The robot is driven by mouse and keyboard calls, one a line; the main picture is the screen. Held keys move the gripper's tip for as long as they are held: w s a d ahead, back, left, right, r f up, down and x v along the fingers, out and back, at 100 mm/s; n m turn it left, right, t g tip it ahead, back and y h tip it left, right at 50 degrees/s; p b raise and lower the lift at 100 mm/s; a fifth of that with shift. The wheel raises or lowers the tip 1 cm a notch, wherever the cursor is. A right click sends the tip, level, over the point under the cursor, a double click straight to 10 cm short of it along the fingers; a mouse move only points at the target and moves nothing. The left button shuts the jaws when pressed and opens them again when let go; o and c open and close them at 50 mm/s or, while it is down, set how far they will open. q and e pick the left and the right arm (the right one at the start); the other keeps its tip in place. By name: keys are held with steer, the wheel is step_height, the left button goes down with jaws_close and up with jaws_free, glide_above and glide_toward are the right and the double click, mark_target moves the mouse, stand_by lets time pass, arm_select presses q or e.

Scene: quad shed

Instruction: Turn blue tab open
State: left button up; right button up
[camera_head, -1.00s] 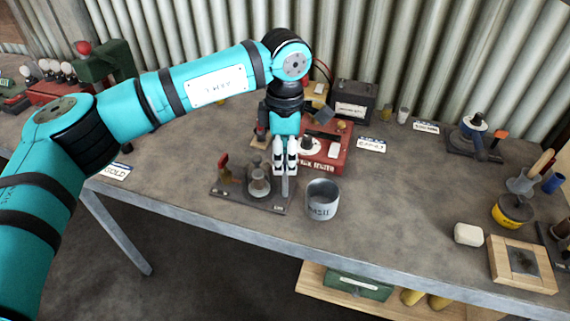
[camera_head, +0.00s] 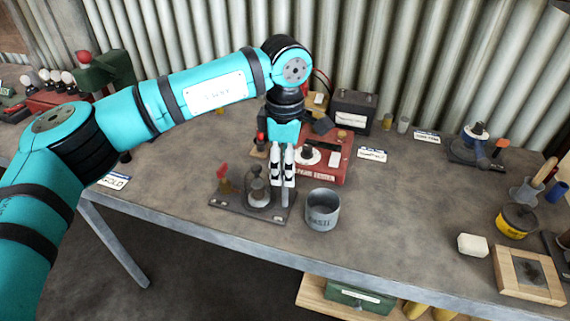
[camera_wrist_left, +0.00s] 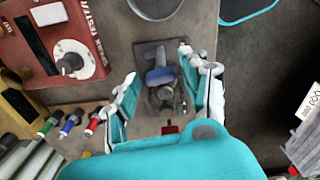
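A dark base plate (camera_head: 228,201) near the bench's front edge carries a red tab (camera_head: 223,172) at its left and a round grey knob (camera_head: 257,190). In the left wrist view, a blue tab (camera_wrist_left: 160,75) sits on the fitting in the plate's middle, and the red tab (camera_wrist_left: 170,129) is partly hidden by my gripper body. My left gripper (camera_head: 282,182) points down over the right part of the plate. In the left wrist view its fingers (camera_wrist_left: 163,82) are spread, one on each side of the blue tab, with gaps. In the head view the blue tab cannot be made out. My right gripper is out of view.
A grey metal pot (camera_head: 322,210) stands close to the plate's right. A red instrument box (camera_head: 328,172) and a dark battery-like box (camera_head: 352,110) are behind the gripper. The bench (camera_head: 400,215) is clear to the right of the pot.

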arm_select(q)
steer(key=shift+o, duration=0.5)
step_height(320, 180, up, 12)
stand_by(0.5)
